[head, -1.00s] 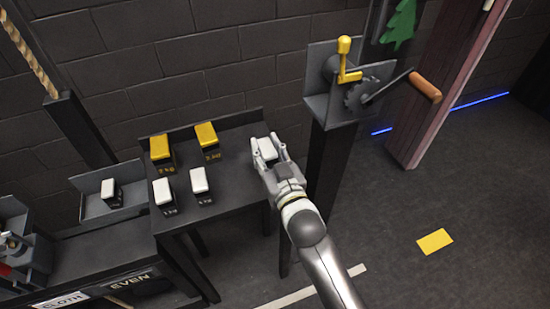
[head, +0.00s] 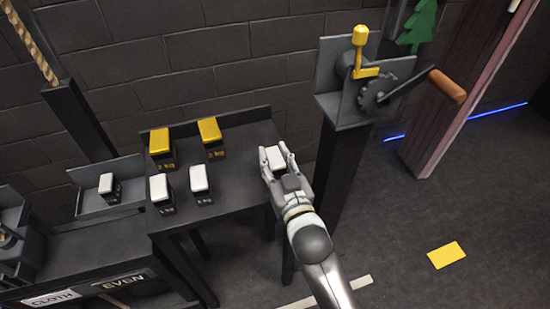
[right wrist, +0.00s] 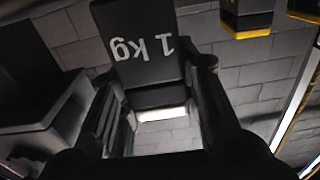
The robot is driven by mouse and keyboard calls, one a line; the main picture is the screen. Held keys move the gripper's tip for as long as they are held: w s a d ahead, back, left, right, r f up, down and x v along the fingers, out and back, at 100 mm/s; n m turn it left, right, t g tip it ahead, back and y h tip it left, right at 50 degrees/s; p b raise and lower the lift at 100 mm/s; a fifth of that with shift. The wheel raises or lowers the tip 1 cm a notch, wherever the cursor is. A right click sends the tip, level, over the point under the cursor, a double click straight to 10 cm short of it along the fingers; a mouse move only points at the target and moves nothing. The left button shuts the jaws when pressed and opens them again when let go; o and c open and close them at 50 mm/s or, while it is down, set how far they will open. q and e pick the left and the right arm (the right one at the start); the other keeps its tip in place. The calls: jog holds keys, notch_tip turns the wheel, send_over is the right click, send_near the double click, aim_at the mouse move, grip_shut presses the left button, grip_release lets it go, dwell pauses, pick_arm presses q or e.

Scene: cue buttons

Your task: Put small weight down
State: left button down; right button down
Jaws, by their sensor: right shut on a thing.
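My right gripper (head: 276,154) is shut on a small weight (head: 275,160) with a white top and dark body. The gripper is at the right end of the dark table (head: 232,180). In the right wrist view the held weight (right wrist: 140,45) sits between the two fingers (right wrist: 160,90), and its "1 kg" label appears upside down. I cannot tell whether its underside touches the table. Two more white-topped weights, a left one (head: 160,190) and a right one (head: 200,180), stand on the table. My left gripper is not in view.
Two yellow-topped 2 kg weights (head: 160,143) (head: 209,132) stand at the table's back. Another white-topped weight (head: 107,184) stands on a tray (head: 88,205) at left. A crank stand (head: 345,108) rises close to the table's right side. The table's centre right is bare.

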jog(key=c, duration=1.5)
grip_release()
jog(key=shift+f, duration=0.2)
jog(key=o, duration=0.4)
jog(key=shift+o, duration=0.2)
jog(key=shift+r, duration=0.2)
jog(key=v, duration=1.2)
jog(key=shift+b, duration=0.3)
